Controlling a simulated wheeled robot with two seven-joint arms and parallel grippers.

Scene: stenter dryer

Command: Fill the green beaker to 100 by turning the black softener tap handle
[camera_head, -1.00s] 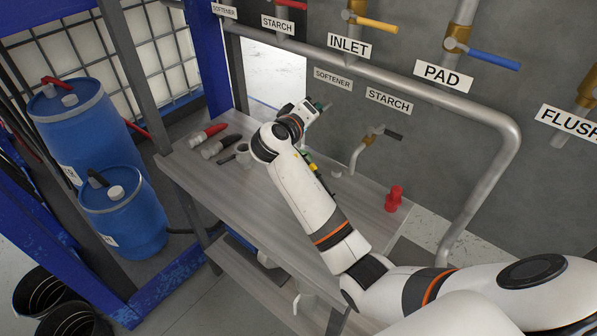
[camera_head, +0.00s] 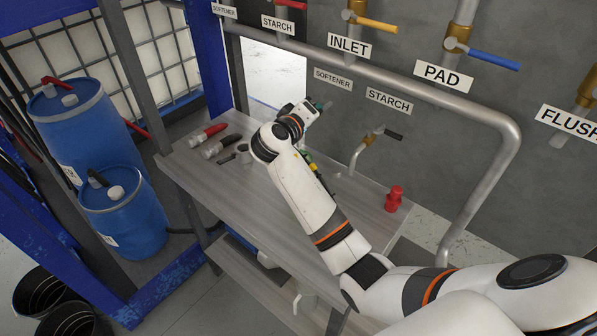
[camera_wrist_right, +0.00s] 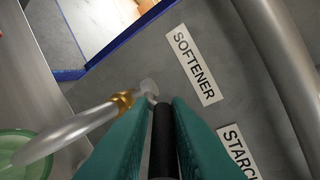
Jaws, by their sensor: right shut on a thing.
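My right gripper (camera_wrist_right: 158,118) is shut on the black softener tap handle (camera_wrist_right: 164,138), which lies between its teal fingers in the right wrist view. The brass tap body (camera_wrist_right: 122,101) and its metal spout (camera_wrist_right: 75,132) run down to the left. The green beaker (camera_wrist_right: 25,145) shows partly at the lower left edge, near the spout's end. Its fill level cannot be read. In the head view my right gripper (camera_head: 321,106) is below the lower SOFTENER label (camera_head: 333,79). My arm hides most of the tap and beaker there. My left gripper is not in view.
The starch tap (camera_head: 370,138) is on the wall to the right. A red bottle (camera_head: 395,198) stands on the grey bench (camera_head: 225,195). A thick pipe (camera_head: 440,100) crosses the wall.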

